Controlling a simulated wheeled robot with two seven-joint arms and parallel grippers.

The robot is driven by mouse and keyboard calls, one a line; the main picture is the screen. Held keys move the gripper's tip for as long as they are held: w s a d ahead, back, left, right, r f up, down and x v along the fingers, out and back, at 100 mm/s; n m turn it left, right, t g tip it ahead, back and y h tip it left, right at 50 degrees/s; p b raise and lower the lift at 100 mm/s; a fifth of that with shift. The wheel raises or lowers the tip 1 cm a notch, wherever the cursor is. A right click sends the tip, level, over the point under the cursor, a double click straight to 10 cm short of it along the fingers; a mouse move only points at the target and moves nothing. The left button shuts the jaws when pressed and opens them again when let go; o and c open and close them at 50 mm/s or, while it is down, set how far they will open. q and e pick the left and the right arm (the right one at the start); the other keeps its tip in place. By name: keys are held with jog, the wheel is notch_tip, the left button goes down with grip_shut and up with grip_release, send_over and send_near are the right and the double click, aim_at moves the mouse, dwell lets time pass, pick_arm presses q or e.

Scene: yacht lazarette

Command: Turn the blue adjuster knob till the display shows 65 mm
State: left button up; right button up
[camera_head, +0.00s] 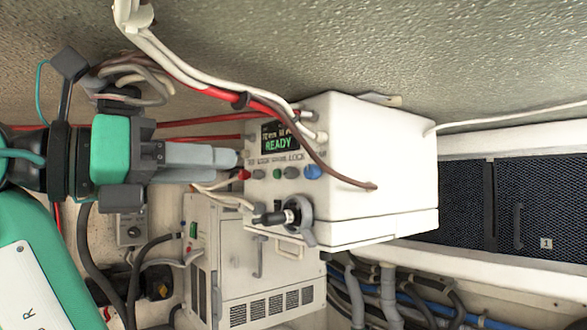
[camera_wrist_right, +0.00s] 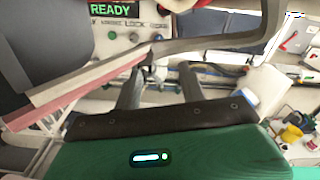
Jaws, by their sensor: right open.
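The blue adjuster knob (camera_head: 313,172) is at the right end of a row of small controls on the front of a white box (camera_head: 375,165). The display (camera_head: 278,138) above the row reads READY in green, with smaller text above that I cannot make out. No 65 mm reading is legible. READY also shows on the display in the right wrist view (camera_wrist_right: 110,10).
Red, white and brown cables (camera_head: 240,99) cross above and in front of the box. A black-ended lever (camera_head: 290,215) sticks out below the knob row. A lower vented cabinet (camera_head: 265,275) and hoses fill the space beneath. Dark mesh panels (camera_head: 450,205) are at the right.

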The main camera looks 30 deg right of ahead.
aim_at(308, 171)
jog(key=d+p, duration=0.1)
jog(key=d, duration=0.3)
jog(key=w+d+p, duration=0.1)
jog(key=d+p, duration=0.1)
jog(key=d, duration=0.2)
jog(key=d+p, duration=0.2)
jog(key=d, duration=0.2)
jog(key=shift+w+d, duration=0.15)
jog(key=shift+d, duration=0.25)
jog(key=shift+d+p, duration=0.35)
jog(key=shift+d, duration=0.15)
jog(key=shift+a, duration=0.1)
grip_shut()
